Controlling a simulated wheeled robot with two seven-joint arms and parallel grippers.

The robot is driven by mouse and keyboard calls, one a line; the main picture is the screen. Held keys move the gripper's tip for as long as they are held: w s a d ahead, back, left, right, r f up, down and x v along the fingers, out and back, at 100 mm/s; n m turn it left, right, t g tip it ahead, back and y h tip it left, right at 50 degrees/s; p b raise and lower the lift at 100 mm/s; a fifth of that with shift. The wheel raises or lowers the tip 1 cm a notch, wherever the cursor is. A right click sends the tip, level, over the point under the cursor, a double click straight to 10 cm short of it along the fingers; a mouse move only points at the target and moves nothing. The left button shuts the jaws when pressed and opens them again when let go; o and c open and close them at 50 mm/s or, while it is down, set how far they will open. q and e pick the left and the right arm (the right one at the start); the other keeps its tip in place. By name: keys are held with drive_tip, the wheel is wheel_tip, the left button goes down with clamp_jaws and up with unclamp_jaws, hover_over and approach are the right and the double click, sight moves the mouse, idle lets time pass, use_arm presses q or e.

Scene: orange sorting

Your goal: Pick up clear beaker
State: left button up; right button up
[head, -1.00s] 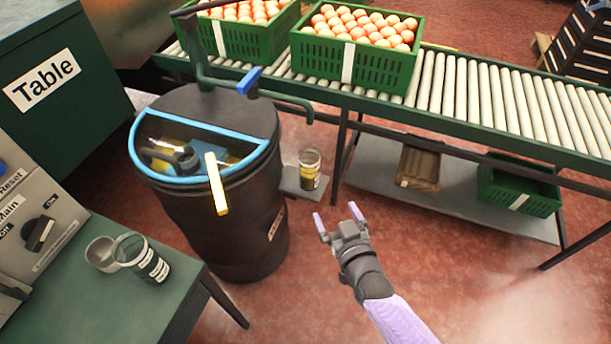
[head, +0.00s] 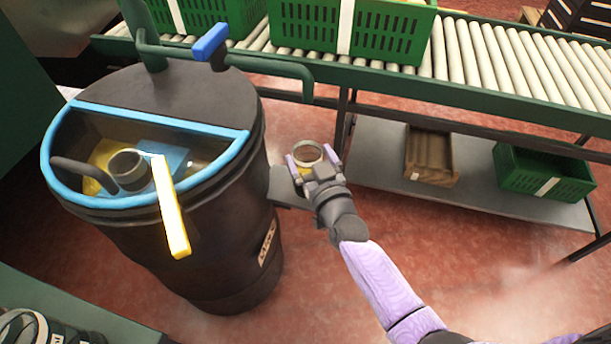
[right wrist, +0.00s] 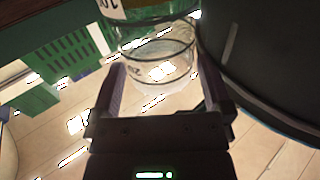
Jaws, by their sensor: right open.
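A clear beaker (head: 307,151) with a yellowish tint low in its glass stands on a small ledge (head: 283,190) at the drum's right side. My right gripper (head: 311,157) is open, with one finger at each side of the beaker in the head view; the gripper hides the beaker's lower front. In the right wrist view the clear glass (right wrist: 158,58) with a printed label lies between and beyond the open fingers (right wrist: 163,85). Whether either finger touches the glass I cannot tell. My left gripper is not in view.
The dark drum (head: 200,260) with a blue-edged opening and yellow handle (head: 172,215) stands close left of my right gripper. A roller conveyor (head: 480,70) with green crates runs behind. Red floor lies open at lower right.

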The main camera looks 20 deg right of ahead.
drive_tip(key=shift+w+f, duration=0.2)
drive_tip(key=shift+w, duration=0.4)
drive_tip(key=shift+w+r, duration=0.1)
drive_tip(key=shift+r, duration=0.1)
clamp_jaws()
